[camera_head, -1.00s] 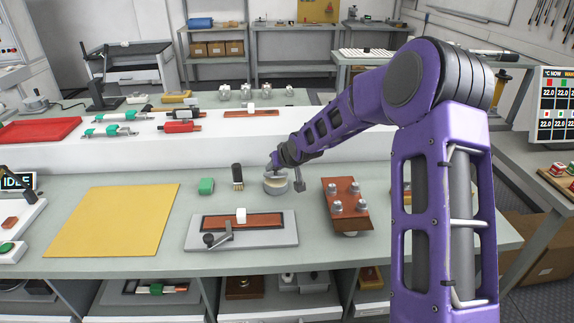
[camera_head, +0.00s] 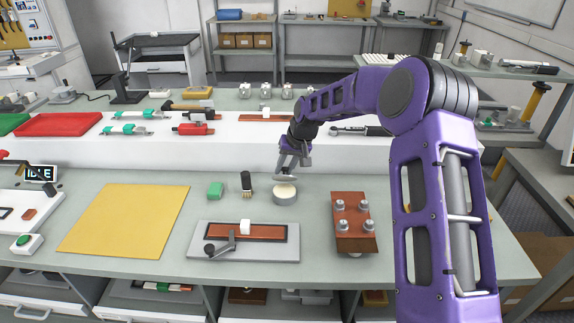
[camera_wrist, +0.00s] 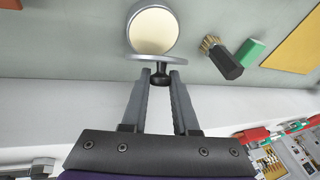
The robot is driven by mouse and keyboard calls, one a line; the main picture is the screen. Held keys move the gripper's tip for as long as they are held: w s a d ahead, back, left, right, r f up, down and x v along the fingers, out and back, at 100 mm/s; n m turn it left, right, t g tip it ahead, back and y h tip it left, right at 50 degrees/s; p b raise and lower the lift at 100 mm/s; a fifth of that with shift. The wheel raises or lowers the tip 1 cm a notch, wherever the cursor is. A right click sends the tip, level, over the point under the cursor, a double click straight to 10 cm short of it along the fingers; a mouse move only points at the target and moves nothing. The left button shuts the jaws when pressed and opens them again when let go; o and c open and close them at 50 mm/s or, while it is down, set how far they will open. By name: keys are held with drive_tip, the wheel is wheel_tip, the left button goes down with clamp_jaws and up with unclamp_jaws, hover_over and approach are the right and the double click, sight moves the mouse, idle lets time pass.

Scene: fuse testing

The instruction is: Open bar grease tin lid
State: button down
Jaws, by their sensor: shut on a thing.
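The grease tin (camera_head: 285,196) is a short grey round tin on the bench, with its pale cream grease showing from above. In the wrist view the open tin (camera_wrist: 153,30) is at the top centre. The lid (camera_head: 286,179) is a thin grey disc, held tilted just above the tin's far side. In the wrist view the lid (camera_wrist: 153,57) shows nearly edge-on, with a dark knob (camera_wrist: 160,80). My gripper (camera_wrist: 161,73) is shut on that knob. In the head view my gripper (camera_head: 288,168) is partly hidden behind the lid.
A dark brush (camera_head: 246,184) and a green block (camera_head: 216,190) stand left of the tin. A brown bolted plate (camera_head: 353,222) is to the right. A grey fixture with a lever (camera_head: 243,252) lies in front. A raised white shelf (camera_head: 200,150) runs behind. A yellow mat (camera_head: 125,222) lies left.

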drive_tip(key=shift+w+g, duration=0.5)
drive_tip(key=shift+g, duration=0.35)
drive_tip(key=shift+w+g, duration=0.5)
drive_tip(key=shift+g, duration=0.35)
drive_tip(key=shift+w+m+g, duration=0.15)
drive_tip(key=shift+m+g, duration=0.15)
drive_tip(key=shift+g, duration=0.1)
drive_tip(key=c, duration=0.7)
unclamp_jaws()
drive_tip(key=shift+r, duration=0.15)
drive_tip(key=v, duration=0.7)
drive_tip(key=shift+r, duration=0.15)
